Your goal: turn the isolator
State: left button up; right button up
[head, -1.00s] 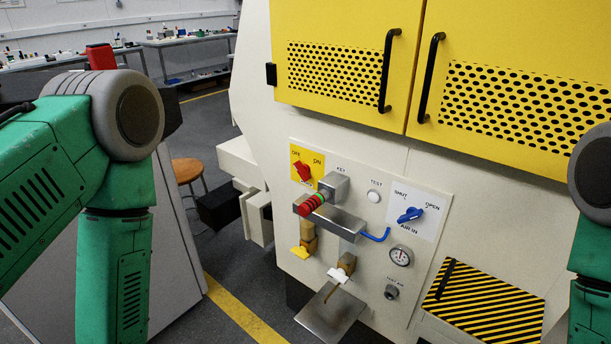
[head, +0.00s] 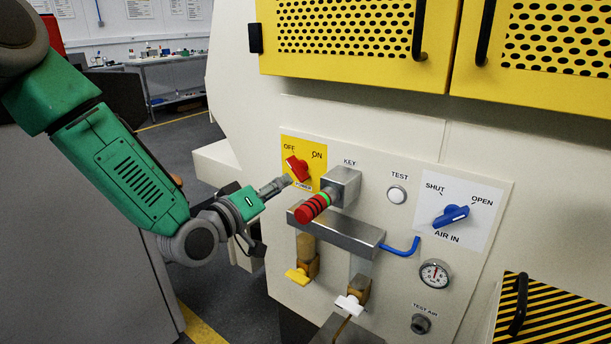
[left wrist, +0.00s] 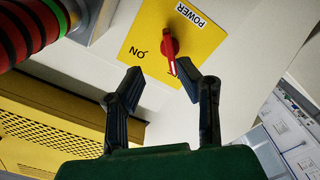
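The isolator is a red rotary handle (head: 297,169) on a yellow POWER plate (head: 318,155) marked OFF and ON. Its pointer leans up and left towards OFF. It also shows in the left wrist view as a red handle (left wrist: 170,47) on the yellow plate (left wrist: 150,22). My left gripper (head: 284,184) is just below and left of the handle. In the left wrist view the left gripper (left wrist: 158,69) is open, its fingers apart and empty. The handle's pointer end is close to the right-hand fingertip; I cannot tell whether they touch. My right gripper is out of view.
A grey KEY block (head: 343,184) with a red-and-green ringed cylinder (head: 313,208) juts out just right of the isolator. A metal box (head: 340,236) lies below it. A blue AIR IN handle (head: 451,216) and a gauge (head: 435,274) are farther right.

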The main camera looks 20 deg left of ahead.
aim_at(296, 172)
pick_arm(q)
jog(key=x, duration=0.2)
jog(key=b+x, duration=0.1)
jog(key=x, duration=0.2)
jog(key=a+x, duration=0.1)
jog(key=x, duration=0.2)
jog(key=shift+w+f, duration=0.3)
jog(key=shift+w, duration=0.15)
jog(key=shift+d, duration=0.4)
jog(key=shift+a+f, duration=0.1)
jog(key=shift+a, duration=0.6)
grip_shut()
